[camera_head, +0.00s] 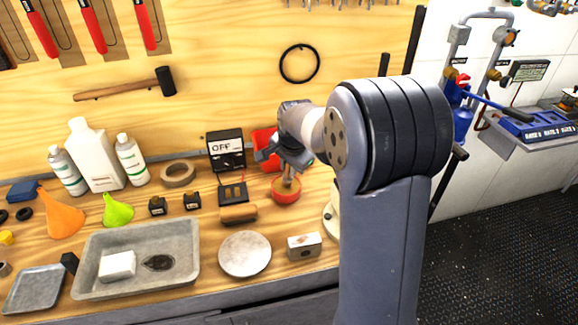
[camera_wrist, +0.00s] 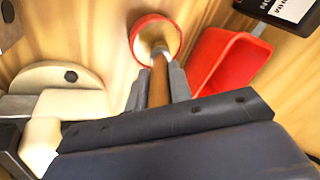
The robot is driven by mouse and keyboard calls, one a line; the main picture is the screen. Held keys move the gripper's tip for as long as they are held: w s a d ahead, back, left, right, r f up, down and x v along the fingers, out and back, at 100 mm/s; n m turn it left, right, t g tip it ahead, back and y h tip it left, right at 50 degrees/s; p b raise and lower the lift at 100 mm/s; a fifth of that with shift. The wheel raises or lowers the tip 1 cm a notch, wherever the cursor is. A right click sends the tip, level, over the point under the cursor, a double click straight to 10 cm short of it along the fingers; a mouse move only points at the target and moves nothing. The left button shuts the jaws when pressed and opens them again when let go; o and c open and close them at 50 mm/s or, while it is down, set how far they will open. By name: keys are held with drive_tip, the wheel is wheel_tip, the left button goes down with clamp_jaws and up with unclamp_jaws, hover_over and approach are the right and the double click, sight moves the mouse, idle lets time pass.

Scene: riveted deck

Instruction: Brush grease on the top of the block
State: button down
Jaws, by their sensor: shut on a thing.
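My gripper (camera_head: 287,160) is shut on the wooden handle of a brush (camera_wrist: 158,82), which points down at a small red-rimmed pot (camera_head: 286,195). In the wrist view the pale brush end shows inside the outline of the pot (camera_wrist: 136,36); whether it touches the contents I cannot tell. A grey metal block (camera_head: 304,246) with a small brown mark lies at the bench front, in front of the pot and apart from it. A white block (camera_head: 117,265) lies in a grey tray (camera_head: 185,262). I cannot tell whether either top carries grease.
A red bin (camera_wrist: 225,68) stands right beside the pot in the wrist view. A round pale disc (camera_head: 245,254), a wooden-backed piece (camera_head: 239,214) and a black "OFF" box (camera_head: 226,150) are left of the pot. Bottles and funnels stand farther left.

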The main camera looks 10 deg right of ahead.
drive_tip(key=shift+r+p, duration=2.65)
drive_tip(key=shift+r, duration=0.9)
drive_tip(key=shift+s+f, duration=0.1)
